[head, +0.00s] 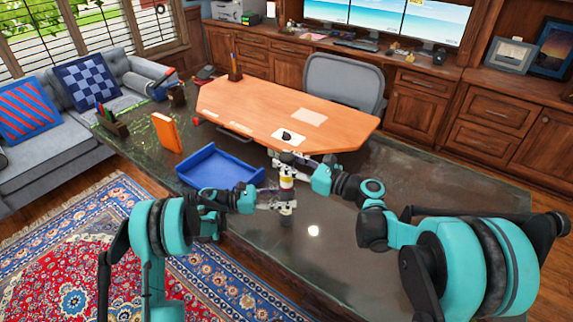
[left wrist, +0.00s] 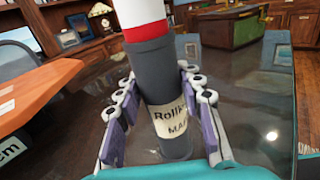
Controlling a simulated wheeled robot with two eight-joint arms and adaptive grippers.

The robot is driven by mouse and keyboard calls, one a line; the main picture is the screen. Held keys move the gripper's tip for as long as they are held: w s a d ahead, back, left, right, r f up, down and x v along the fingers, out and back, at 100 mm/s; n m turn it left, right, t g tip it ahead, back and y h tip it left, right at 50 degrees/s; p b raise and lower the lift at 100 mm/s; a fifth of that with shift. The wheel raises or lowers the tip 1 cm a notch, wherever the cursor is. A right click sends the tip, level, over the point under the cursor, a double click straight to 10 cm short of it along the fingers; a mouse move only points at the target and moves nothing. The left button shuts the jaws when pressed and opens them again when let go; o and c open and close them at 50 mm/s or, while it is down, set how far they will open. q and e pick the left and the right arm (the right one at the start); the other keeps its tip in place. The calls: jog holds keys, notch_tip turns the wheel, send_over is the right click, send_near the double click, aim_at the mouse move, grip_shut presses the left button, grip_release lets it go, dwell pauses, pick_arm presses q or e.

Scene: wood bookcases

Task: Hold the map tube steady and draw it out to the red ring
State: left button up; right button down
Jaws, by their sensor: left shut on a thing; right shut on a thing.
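The map tube (left wrist: 152,75) stands roughly upright, with a dark grey body and a cream label. A red ring (left wrist: 146,31) shows above the grey, with a white section (left wrist: 138,10) above it, cut off by the frame's top. My left gripper (left wrist: 163,112) is shut on the grey body around the label. In the head view the tube (head: 286,182) is small between my two grippers. My left gripper (head: 274,203) is at its lower part. My right gripper (head: 292,160) is shut on its upper part, which is partly hidden by the fingers.
A blue tray (head: 220,166) lies left of the tube on the dark glossy desk (head: 340,240). An orange book (head: 166,133) stands farther left. A raised orange wood board (head: 270,104) is close behind my grippers. The desk to the right of the tube is largely clear.

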jog(key=c, duration=1)
grip_release()
jog(key=v, duration=1.2)
jog(key=shift+w, duration=0.1)
pick_arm(q)
jog(key=o, duration=1.4)
